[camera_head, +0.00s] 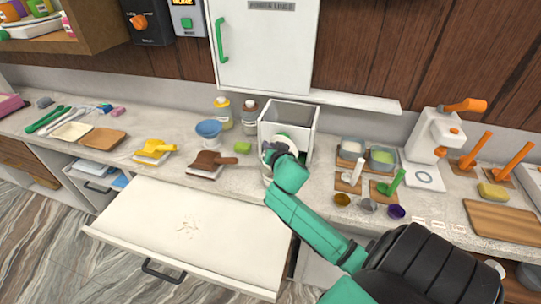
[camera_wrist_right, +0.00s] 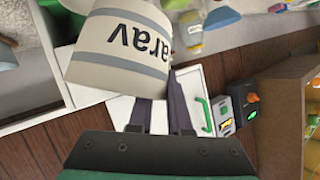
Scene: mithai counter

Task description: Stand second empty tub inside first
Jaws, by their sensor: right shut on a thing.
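My right gripper (camera_head: 277,152) is over the counter in front of the white open box. In the right wrist view its fingers (camera_wrist_right: 152,112) are shut on a pale tub (camera_wrist_right: 105,65) with grey bands and dark lettering that reads "arav". In the head view this tub is mostly hidden behind my gripper, with some pale surface showing around it. I cannot tell whether another tub is under or inside it. My left gripper is not in view.
The white open box (camera_head: 289,114) stands close behind my right gripper. Small cups and stands are to the right. An open drawer (camera_head: 150,215) juts out below.

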